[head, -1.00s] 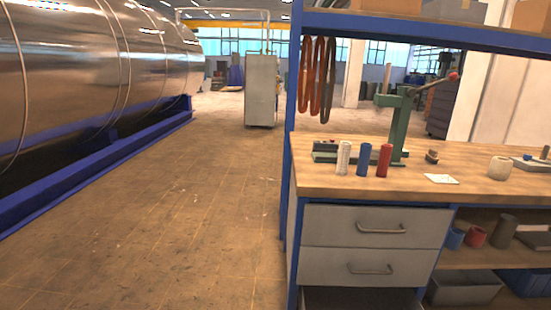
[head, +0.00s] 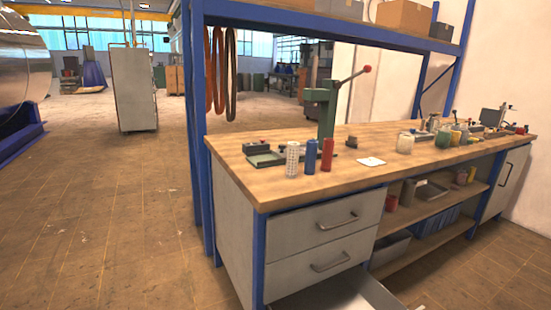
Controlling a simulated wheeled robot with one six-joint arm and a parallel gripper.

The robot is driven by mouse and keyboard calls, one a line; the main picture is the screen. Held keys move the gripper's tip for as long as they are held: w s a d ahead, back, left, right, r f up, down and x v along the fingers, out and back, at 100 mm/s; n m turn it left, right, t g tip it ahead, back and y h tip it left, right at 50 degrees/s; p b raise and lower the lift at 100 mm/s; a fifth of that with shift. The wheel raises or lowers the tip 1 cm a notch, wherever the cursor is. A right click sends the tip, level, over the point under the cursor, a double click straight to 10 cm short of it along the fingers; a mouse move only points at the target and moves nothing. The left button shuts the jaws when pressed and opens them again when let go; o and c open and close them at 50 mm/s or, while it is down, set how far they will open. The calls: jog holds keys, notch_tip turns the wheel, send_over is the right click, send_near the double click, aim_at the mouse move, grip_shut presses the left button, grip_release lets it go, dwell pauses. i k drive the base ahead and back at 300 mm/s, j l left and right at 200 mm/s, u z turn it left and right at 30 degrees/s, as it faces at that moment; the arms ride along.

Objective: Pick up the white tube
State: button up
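The white tube (head: 292,159) stands upright on the wooden workbench top (head: 385,166), close to its left end. A blue tube (head: 310,157) stands just to its right, and a red tube (head: 327,154) stands to the right of that one. The white tube has a dotted or perforated-looking surface. My gripper is not in view.
A green lever press (head: 328,107) stands behind the tubes, with a green tray (head: 265,158) at left. A white paper (head: 371,162) and several jars lie farther right. A lower drawer (head: 350,293) stands open. The floor (head: 110,225) left of the bench is clear.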

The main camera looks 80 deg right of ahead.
aim_at(293, 147)
jog(key=i+z, duration=0.2)
jog(key=z, duration=0.25)
jog(key=i+z, duration=0.2)
jog(key=z, duration=0.3)
jog(key=i+z, duration=0.2)
jog(key=z, duration=0.25)
jog(key=i+j+z, duration=0.15)
jog(key=z, duration=0.35)
jog(key=i+j+z, duration=0.2)
jog(key=i+z, duration=0.3)
jog(key=i+j+z, duration=0.25)
jog(key=z, duration=0.25)
jog(key=j, duration=0.1)
